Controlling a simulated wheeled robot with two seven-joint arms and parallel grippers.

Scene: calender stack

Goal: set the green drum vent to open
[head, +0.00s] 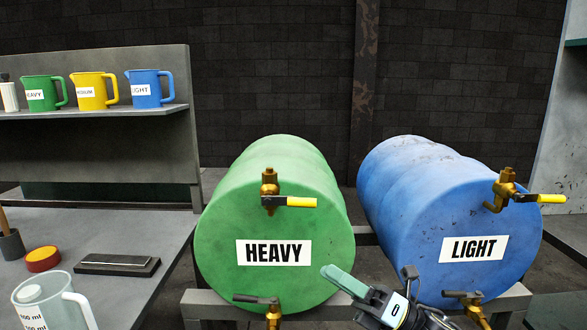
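The green drum (222,215), labelled HEAVY, lies on its side on a stand. Its vent (269,184) is a brass valve at the top of the front face. The vent's yellow-tipped lever (289,202) lies level, pointing right. A second brass tap (272,317) with a dark lever sits at the drum's lower edge, partly cut off by the frame. My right gripper (368,274) is in front of and between the two drums, low and right of the HEAVY label. Its fingers are spread with nothing between them, apart from the vent. My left gripper is out of view.
A blue drum (400,200) labelled LIGHT lies at right, with its own vent (505,188) and lower tap (470,305). A grey bench (120,230) at left holds a clear jug (50,308). Coloured jugs stand on a shelf (90,113) behind.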

